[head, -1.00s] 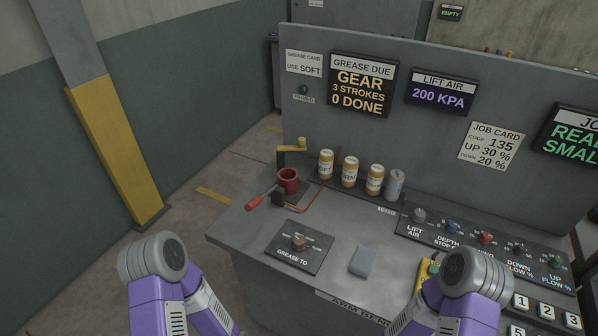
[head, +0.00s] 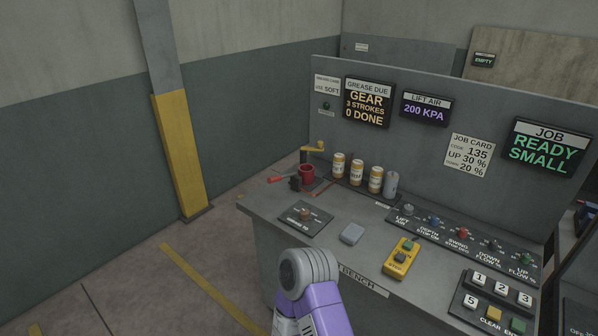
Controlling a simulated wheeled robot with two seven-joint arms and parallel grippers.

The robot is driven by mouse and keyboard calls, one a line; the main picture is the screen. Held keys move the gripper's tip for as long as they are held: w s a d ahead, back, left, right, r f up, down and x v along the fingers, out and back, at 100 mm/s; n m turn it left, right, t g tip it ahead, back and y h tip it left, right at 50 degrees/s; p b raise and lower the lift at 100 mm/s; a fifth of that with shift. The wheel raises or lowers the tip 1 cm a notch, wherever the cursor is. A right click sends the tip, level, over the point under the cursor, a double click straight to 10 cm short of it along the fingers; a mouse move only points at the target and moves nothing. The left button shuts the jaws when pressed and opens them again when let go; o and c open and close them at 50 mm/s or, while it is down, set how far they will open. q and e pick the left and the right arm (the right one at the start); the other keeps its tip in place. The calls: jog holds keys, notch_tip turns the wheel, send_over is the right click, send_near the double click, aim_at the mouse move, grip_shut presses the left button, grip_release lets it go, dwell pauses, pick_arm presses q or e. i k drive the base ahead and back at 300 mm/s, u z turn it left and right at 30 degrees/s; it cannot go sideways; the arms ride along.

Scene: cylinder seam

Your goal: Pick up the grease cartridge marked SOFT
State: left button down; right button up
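Three white cartridges with orange bands stand upright in a row at the back of the bench: the left one (head: 338,165), the middle one (head: 357,171) and the right one (head: 376,179). Their labels are too small to read, so I cannot tell which is marked SOFT. A plain grey cylinder (head: 391,185) stands just right of them. A grease card (head: 327,85) on the panel reads USE SOFT. Neither of my grippers is in view. Only a purple and grey link of one of my arms shows at the bottom middle.
A red pot (head: 306,175) with a red handle and yellow lever stands left of the cartridges. A selector plate (head: 305,217), a grey block (head: 351,233), a yellow button box (head: 400,258) and a keypad (head: 492,300) occupy the bench (head: 262,205). Floor left of the bench is clear.

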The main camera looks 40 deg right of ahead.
aim_at(339, 158)
jog(key=u, duration=0.25)
jog(key=i, duration=1.25)
jog(key=z, duration=0.6)
jog(key=i, duration=1.3)
jog(key=z, duration=1.3)
